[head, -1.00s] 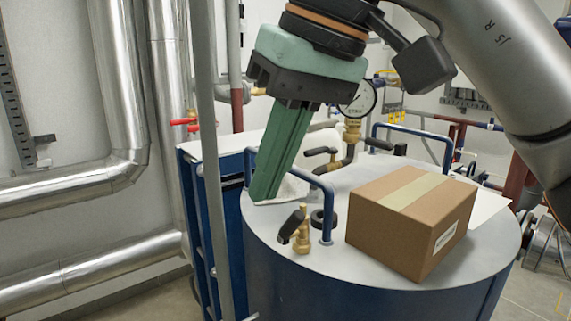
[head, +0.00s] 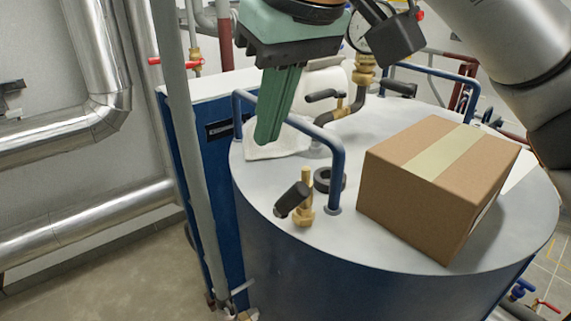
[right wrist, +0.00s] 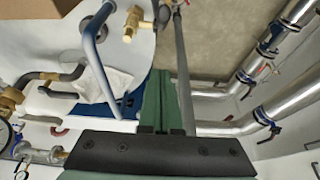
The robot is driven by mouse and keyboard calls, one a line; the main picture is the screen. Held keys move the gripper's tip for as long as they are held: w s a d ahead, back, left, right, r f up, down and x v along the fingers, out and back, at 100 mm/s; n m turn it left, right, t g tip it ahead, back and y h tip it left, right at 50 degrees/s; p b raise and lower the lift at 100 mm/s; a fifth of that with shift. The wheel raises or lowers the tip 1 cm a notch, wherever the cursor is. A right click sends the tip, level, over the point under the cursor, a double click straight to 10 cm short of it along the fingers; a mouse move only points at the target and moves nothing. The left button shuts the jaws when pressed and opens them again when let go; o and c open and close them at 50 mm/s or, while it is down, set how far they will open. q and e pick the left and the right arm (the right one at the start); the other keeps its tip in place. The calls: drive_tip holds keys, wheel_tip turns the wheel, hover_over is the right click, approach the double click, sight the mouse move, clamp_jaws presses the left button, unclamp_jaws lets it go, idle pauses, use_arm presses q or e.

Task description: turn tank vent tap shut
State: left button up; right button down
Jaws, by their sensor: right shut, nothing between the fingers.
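A small brass tap (head: 305,208) with a black handle (head: 291,199) stands on the grey tank top (head: 400,235), near its front left edge. The handle slants down to the left. In the right wrist view the brass tap (right wrist: 132,22) shows at the top, with its dark handle (right wrist: 163,14) beside it. My right gripper (head: 267,138) has green fingers, shut and empty, pointing down above the tank's left side. It is behind and left of the tap in the head view, apart from it. My left gripper is not in view.
A cardboard box (head: 415,190) sits to the right. A white cloth (head: 275,147) lies behind the fingers. A grey upright pole (head: 185,150) stands left of the tank.

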sight(286, 191)
drive_tip(key=f, duration=0.2)
drive_tip(key=s+f, duration=0.1)
drive_tip(key=shift+d+f, duration=0.1)
drive_tip(key=shift+d, duration=0.25)
drive_tip(key=shift+s+d+f, duration=0.4)
drive_tip(key=shift+s+d, duration=0.05)
drive_tip(key=shift+s, duration=0.1)
